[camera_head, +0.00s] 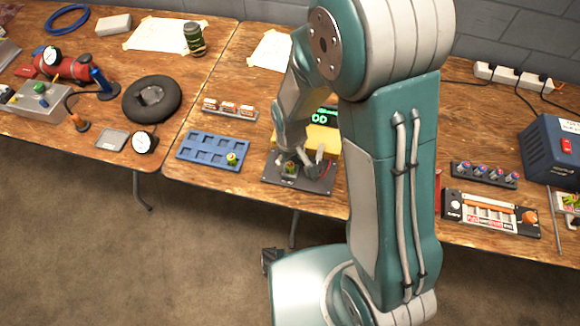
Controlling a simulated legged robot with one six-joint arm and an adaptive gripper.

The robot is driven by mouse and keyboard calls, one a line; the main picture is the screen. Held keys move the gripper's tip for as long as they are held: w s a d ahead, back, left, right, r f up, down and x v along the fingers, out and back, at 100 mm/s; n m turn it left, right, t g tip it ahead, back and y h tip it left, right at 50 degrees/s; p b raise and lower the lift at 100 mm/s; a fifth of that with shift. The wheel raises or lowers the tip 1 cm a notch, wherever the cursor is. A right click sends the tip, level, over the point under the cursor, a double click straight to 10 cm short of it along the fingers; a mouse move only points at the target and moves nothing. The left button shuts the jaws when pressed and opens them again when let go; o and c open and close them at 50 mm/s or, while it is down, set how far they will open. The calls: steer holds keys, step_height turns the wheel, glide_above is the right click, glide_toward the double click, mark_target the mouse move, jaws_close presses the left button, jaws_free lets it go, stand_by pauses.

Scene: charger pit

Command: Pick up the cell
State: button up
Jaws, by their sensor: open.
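A small cell with a greenish-yellow top (290,168) stands in the dark base of a yellow charger (322,139), which has a green digit display behind it. My gripper (300,156) is open and low over this base, its fingers close around or beside the cell; I cannot tell whether they touch it. A second similar cell (232,158) sits in the right front pocket of a blue tray (211,138), left of the charger. The other tray pockets look empty.
A rack of orange-and-white blocks (230,110) stands behind the tray. A black ring (152,99) and a gauge (144,142) lie on the left table. At right are a knob strip (484,174), an orange-and-white panel (491,214) and a blue power box (555,147).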

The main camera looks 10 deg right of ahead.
steer(key=shift+a+f, duration=0.1)
steer(key=shift+f, duration=1.35)
jaws_close()
steer(key=shift+r, duration=0.1)
